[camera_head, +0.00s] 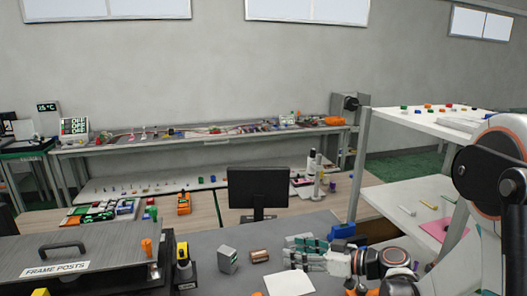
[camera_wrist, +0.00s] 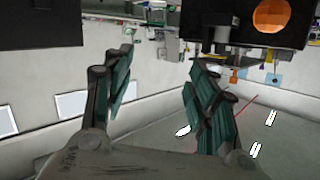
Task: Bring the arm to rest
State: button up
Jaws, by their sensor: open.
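My gripper (camera_head: 292,243) is above or near the grey table (camera_head: 215,226) at the lower middle of the head view, with its teal fingers pointing left. In the wrist view my gripper (camera_wrist: 160,75) has two teal-padded fingers spread wide apart, with nothing between them. My arm reaches in from the right of the head view. Whether the fingers touch anything on the table cannot be told.
Left of the fingers are a brown block (camera_head: 259,256) and a grey box (camera_head: 228,260). A white sheet (camera_head: 289,284) lies in front. A black monitor (camera_head: 258,188) stands behind. A labelled "FRAME POSTS" case (camera_head: 90,262) is at left; white shelving (camera_head: 425,118) at right.

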jog(key=s+d+m+h+b, duration=0.2)
jog(key=s+d+m+h, duration=0.1)
jog(key=s, duration=0.5)
jog(key=s+d+f+m+h+b, duration=0.1)
jog(key=s+d+m+h+b, duration=0.2)
jog(key=s+h, duration=0.2)
jog(key=s+d+m+h+b, duration=0.3)
jog(key=s+d+h, duration=0.1)
jog(key=s, duration=0.7)
jog(key=shift+f+m+g+h, duration=0.3)
jog(key=shift+f+m+h, duration=0.1)
jog(key=shift+h, duration=0.1)
